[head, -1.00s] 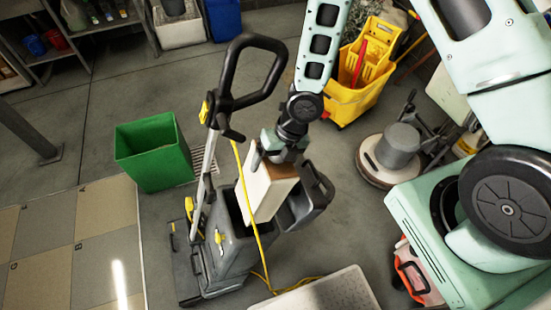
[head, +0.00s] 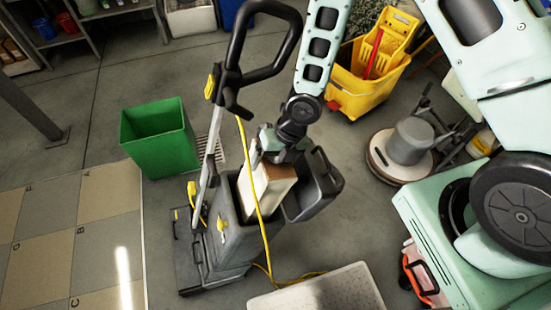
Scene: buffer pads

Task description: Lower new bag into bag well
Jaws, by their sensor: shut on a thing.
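The new bag (head: 264,195) is a pale, box-shaped bag with a brown top edge. It stands roughly upright with its lower part inside the bag well (head: 229,209) of the grey upright vacuum machine (head: 217,252). Its upper part shows above the well's rim. My gripper (head: 279,158) is above the bag and shut on its top; the fingertips are partly hidden. The machine's dark lid (head: 315,185) hangs open to the right of the well. A yellow cord (head: 252,180) runs down in front of the bag. The bag's bottom is hidden.
The black loop handle (head: 262,50) rises close to the left of my arm. A green bin (head: 157,138) stands at left, a yellow mop bucket (head: 370,75) behind right, and a floor polisher (head: 403,150) at right. A pale mat (head: 318,290) lies in front.

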